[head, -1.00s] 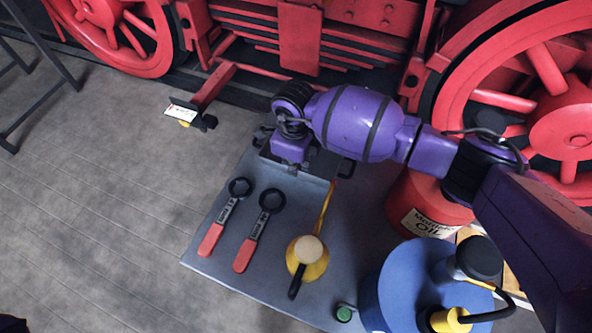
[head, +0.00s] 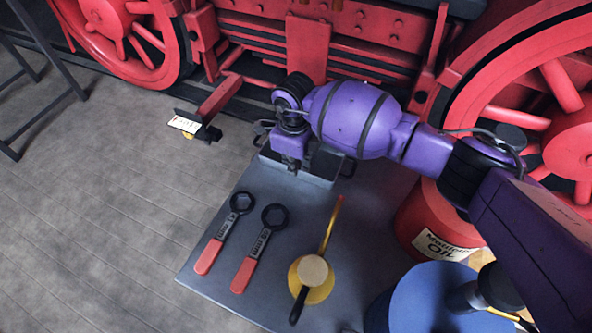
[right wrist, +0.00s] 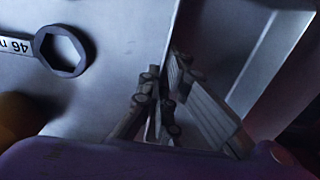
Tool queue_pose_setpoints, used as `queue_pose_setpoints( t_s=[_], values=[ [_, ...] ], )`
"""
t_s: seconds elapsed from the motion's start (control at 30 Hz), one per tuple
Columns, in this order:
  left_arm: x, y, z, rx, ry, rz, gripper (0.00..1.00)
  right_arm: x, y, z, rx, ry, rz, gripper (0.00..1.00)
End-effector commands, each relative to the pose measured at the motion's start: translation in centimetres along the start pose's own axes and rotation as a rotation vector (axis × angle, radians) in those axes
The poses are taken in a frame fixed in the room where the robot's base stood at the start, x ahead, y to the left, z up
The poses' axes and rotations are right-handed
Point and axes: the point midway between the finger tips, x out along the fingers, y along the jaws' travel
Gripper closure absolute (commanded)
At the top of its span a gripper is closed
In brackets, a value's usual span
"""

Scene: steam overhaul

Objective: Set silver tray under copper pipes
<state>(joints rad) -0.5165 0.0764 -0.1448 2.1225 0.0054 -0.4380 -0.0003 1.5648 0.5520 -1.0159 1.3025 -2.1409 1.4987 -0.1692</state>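The silver tray (head: 312,181) is a shallow grey tray at the far end of the grey tabletop, near the locomotive. My right gripper (head: 291,170) points down at its near wall and hides part of it. In the right wrist view the fingers of my right gripper (right wrist: 160,98) are close together on either side of the thin tray wall, and the tray's pale side (right wrist: 268,60) shows to the right. Whether the tray is off the tabletop is unclear. My left gripper is out of view. I cannot make out any copper pipes.
Two red-handled ring wrenches (head: 222,232) (head: 260,247) and a yellow oil can (head: 314,277) lie on the tabletop (head: 215,275). A red oil drum (head: 430,225) and a blue drum (head: 428,300) stand right. The red locomotive (head: 375,45) spans the back.

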Motion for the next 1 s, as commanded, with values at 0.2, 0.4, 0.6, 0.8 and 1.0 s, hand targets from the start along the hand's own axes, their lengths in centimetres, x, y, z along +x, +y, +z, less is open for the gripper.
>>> queue_pose_setpoints(
  t_s=[0.2,0.4,0.6,0.8,1.0],
  values=[
    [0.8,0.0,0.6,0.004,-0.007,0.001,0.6,0.3,-0.8,0.7,0.001,0.001,0.002,1.0],
    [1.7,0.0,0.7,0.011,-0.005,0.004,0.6,0.3,-1.6,1.2,0.001,0.002,0.002,1.0],
    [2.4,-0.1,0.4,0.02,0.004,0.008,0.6,0.2,-2.2,1.7,0.001,0.002,0.002,1.0],
    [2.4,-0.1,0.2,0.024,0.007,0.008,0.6,0.1,-2.3,1.8,0.001,0.002,0.002,1.0],
    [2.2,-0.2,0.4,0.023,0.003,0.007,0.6,0.1,-2.3,1.8,0.001,0.002,0.001,1.0]
  ],
)
